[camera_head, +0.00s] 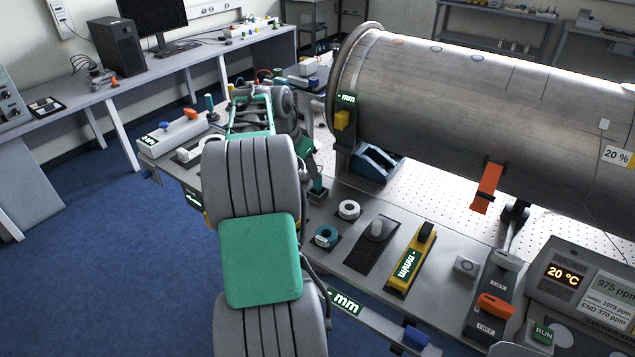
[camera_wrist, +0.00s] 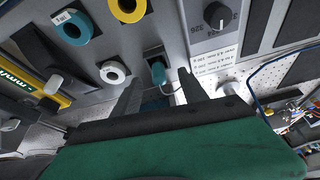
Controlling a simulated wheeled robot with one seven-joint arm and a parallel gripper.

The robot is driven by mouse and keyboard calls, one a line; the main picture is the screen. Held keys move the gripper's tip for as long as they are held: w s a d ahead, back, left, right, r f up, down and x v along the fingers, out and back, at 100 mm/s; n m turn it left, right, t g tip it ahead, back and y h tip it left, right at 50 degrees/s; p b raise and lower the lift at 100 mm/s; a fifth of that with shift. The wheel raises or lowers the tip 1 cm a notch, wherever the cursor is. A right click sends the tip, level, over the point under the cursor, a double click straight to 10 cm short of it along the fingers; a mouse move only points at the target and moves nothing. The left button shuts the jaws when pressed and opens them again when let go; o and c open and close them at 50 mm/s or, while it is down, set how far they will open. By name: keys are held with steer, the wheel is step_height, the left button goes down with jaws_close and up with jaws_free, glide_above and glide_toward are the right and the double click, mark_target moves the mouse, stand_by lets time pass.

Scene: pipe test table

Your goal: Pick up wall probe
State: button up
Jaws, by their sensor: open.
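A small teal piece with a pale cable (camera_wrist: 158,72), which looks like the wall probe, sits at a dark holder on the grey panel in the wrist view. It also shows as a teal piece (camera_head: 318,189) just below the end of my arm in the head view. My gripper (camera_wrist: 159,77) is open, with one dark finger on each side of the teal piece in the picture. Nothing is held. I cannot tell how far the fingertips are from it. In the head view my own arm covers part of the bench and hides most of my gripper.
A white ring (camera_head: 349,209), a teal ring (camera_head: 326,236) and a yellow level (camera_head: 408,262) lie close by on the bench. A blue stand (camera_head: 376,163) and the big metal pipe (camera_head: 490,100) are at the back right. A knob (camera_wrist: 215,15) is beyond my fingers.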

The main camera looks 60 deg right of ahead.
mark_target(317, 189)
steer(key=x, duration=0.2)
steer(key=p+x, duration=0.1)
steer(key=x, duration=0.2)
steer(key=s+d+p+x, duration=0.1)
steer(key=x, duration=0.2)
steer(key=shift+d+r, duration=0.15)
steer(key=shift+r, duration=0.05)
steer(key=shift+c, duration=0.5)
jaws_close()
